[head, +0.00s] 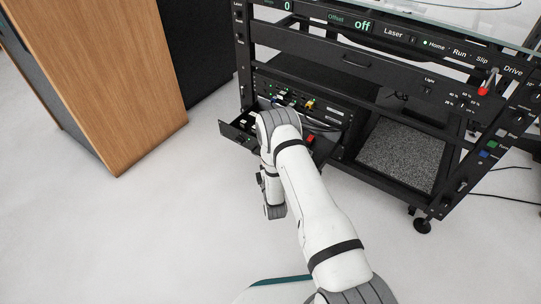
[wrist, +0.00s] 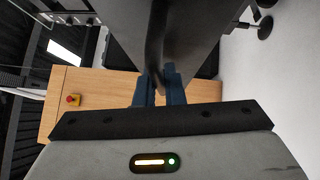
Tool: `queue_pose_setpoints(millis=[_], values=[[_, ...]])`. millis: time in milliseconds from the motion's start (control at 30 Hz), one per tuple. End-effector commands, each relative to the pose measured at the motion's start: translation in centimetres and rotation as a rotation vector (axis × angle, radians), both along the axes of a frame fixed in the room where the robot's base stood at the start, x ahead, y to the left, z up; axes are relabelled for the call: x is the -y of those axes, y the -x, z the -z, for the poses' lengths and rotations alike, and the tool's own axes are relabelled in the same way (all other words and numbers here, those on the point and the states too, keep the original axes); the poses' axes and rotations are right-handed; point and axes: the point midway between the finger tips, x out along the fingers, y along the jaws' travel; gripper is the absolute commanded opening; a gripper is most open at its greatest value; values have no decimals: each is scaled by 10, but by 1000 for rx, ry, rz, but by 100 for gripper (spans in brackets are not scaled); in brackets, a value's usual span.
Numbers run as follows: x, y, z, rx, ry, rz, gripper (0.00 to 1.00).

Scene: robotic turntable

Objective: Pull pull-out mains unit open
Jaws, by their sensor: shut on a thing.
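The pull-out mains unit is the low drawer at the left of the black rack. Its dark front panel (head: 239,133) stands out from the rack, so the unit is partly open. Coloured parts show inside it, and my arm covers its right portion. In the wrist view a grey panel surface (wrist: 195,28) fills the top, with a dark curved handle (wrist: 155,42) running down it. My gripper (wrist: 158,72) has its blue fingers shut on this handle. In the head view my arm hides the fingers and the grip.
The black rack (head: 350,68) stands behind, with a grey speckled panel (head: 402,148) at its lower right and a castor foot (head: 422,226). A wooden cabinet (head: 105,75) stands to the left. The pale floor (head: 150,235) in front of the rack is clear.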

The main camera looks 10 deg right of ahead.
Motion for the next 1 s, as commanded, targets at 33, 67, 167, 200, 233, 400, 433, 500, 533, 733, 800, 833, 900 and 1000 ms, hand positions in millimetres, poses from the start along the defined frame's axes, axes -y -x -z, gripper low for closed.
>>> queue_pose_setpoints(millis=[33, 67, 167, 200, 233, 400, 433, 500, 533, 733, 800, 833, 900, 1000], values=[[-2, 0, 0, -1, 0, -5, 0], [-2, 0, 0, -1, 0, -4, 0], [-1, 0, 0, 1, -1, -3, 0], [-1, 0, 0, 1, -1, -2, 0], [-1, 0, 0, 1, -1, -2, 0], [0, -1, 0, 2, -1, -2, 0], [0, -1, 0, 2, -1, -2, 11], [0, -1, 0, 2, -1, -1, 17], [1, -1, 0, 2, -1, 0, 18], [3, -1, -1, 2, -1, 4, 18], [3, 2, 0, 1, -1, 4, 18], [3, 5, 0, 0, -1, 4, 18], [4, 14, 1, -3, 0, 3, 18], [4, 32, 2, -2, 1, 2, 18]])
